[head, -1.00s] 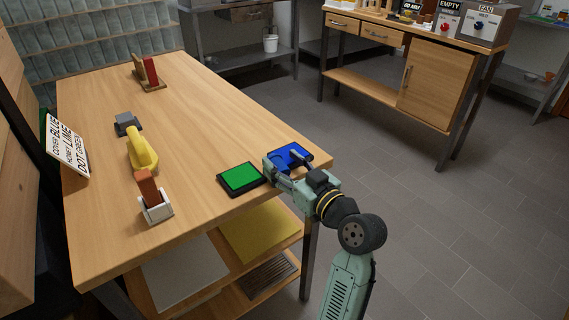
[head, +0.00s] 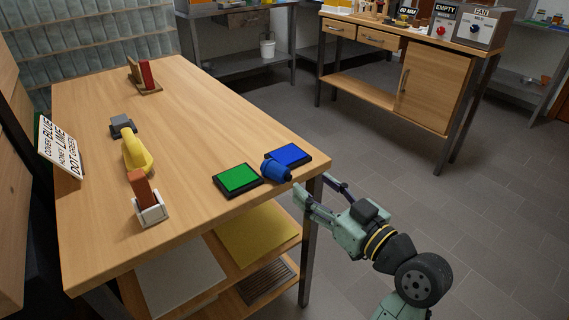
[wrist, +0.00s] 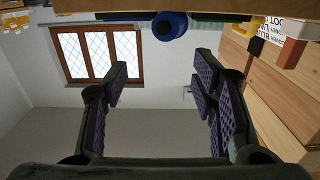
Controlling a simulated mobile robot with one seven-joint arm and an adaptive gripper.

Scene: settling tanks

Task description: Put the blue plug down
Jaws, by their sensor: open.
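The blue plug (head: 275,169) lies on its side on the wooden table, near its front right corner, between a green pad (head: 238,179) and a blue pad (head: 288,154). I cannot tell whether it touches or overlaps either pad. In the wrist view the plug (wrist: 171,25) shows end-on at the table's edge, near the top. My gripper (head: 317,190) is open and empty, off the table's edge and apart from the plug. Its spread fingers also show in the wrist view (wrist: 160,82).
Left on the table (head: 185,120) are a yellow object (head: 136,151), a brown-and-white holder (head: 146,200), a grey block (head: 122,126) and a lettered sign (head: 60,147). A red-and-wood stand (head: 145,77) is at the back. Floor right of the table is clear.

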